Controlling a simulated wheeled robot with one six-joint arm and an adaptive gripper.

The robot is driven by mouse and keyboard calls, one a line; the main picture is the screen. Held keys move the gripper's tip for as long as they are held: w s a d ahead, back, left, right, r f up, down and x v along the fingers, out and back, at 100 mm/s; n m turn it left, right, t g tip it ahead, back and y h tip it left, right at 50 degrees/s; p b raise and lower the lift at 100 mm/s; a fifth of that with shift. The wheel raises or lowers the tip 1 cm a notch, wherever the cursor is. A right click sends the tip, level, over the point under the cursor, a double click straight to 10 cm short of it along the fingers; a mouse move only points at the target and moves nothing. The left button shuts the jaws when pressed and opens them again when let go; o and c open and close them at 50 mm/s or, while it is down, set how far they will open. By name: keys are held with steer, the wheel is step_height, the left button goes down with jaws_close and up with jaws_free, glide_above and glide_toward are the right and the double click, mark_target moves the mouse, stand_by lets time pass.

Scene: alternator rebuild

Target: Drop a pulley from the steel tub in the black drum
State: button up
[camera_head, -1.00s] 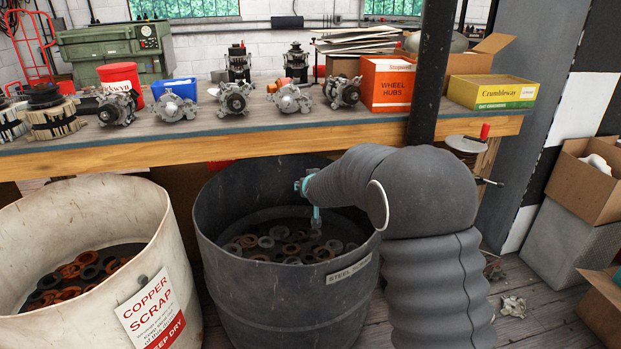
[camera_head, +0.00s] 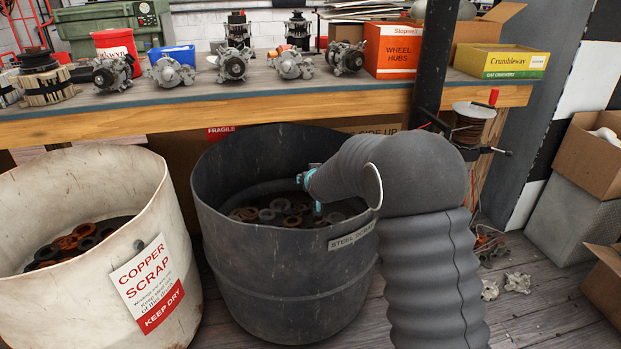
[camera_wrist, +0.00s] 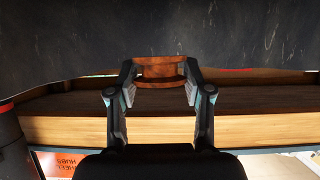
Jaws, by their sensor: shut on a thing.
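The black drum (camera_head: 270,285), labelled steel scrap, stands in the middle of the head view. Several grey and rust-brown rings (camera_head: 290,207) lie inside it. My gripper (camera_head: 312,207) reaches over the near right rim and is small in this view, its fingers partly hidden by my arm. In the wrist view my gripper (camera_wrist: 160,85) is shut on a rust-brown pulley (camera_wrist: 158,68), held between the two fingertips. I cannot make out the held pulley in the head view. A dark drum wall (camera_wrist: 160,30) fills the top of the wrist view. No separate steel tub is distinguishable.
A white copper scrap drum (camera_head: 95,215) stands left of the black one. The bench (camera_head: 230,119) behind carries several alternators (camera_head: 235,66), an orange wheel hubs box (camera_head: 392,50) and a yellow box (camera_head: 498,62). A dark post (camera_head: 434,60) rises at the right.

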steer(key=o, duration=1.4)
